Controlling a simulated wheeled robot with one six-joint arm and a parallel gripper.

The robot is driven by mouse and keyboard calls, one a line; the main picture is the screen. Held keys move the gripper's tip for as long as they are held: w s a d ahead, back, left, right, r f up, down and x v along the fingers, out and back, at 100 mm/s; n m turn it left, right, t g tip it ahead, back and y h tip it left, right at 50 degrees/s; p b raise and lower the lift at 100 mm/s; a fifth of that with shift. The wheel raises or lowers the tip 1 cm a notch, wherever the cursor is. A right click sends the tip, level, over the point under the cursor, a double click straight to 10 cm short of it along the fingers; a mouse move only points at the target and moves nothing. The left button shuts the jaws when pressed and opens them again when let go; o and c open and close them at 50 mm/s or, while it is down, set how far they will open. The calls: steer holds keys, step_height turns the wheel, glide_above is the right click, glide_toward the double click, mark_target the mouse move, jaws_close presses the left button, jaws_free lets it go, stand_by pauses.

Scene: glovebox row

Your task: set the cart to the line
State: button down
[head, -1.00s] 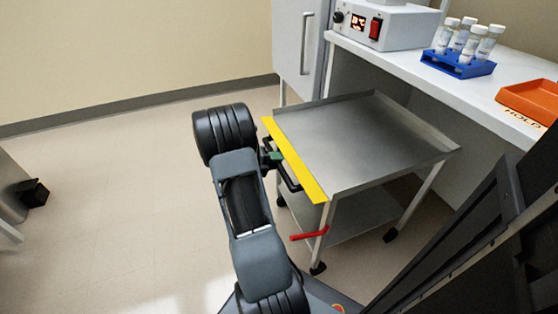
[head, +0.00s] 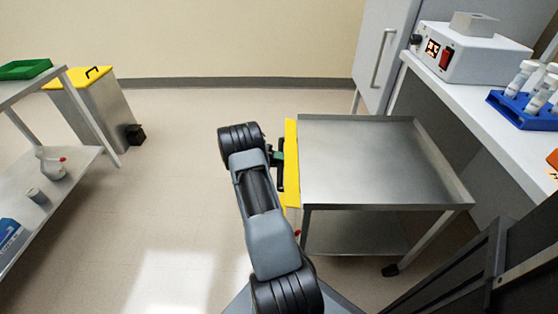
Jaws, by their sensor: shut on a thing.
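The steel cart (head: 370,165) has a flat tray top with raised rims and a lower shelf (head: 355,234). A yellow strip (head: 291,140) runs along its left edge, facing my arm. My gripper (head: 279,158) is shut on the cart's dark handle (head: 281,178) at that edge; the fingertips are small and partly hidden. The tray top is empty. A bit of red (head: 297,234) shows low by the cart's near left leg, mostly hidden. I see no line marked on the floor.
The bench (head: 470,95) with a white instrument (head: 470,52) and a blue tube rack (head: 525,108) stands right of the cart. A shelf unit (head: 75,185) and yellow-lidded bin (head: 95,90) stand at left. The floor between is clear.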

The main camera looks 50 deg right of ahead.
steer(key=c, duration=1)
jaws_free()
steer(key=shift+w+a, duration=0.15)
steer(key=p+v, duration=0.2)
steer(key=v, duration=1.1)
steer(key=shift+w+a+p, duration=0.25)
steer(key=shift+a+p, duration=0.05)
steer(key=shift+r, duration=0.15)
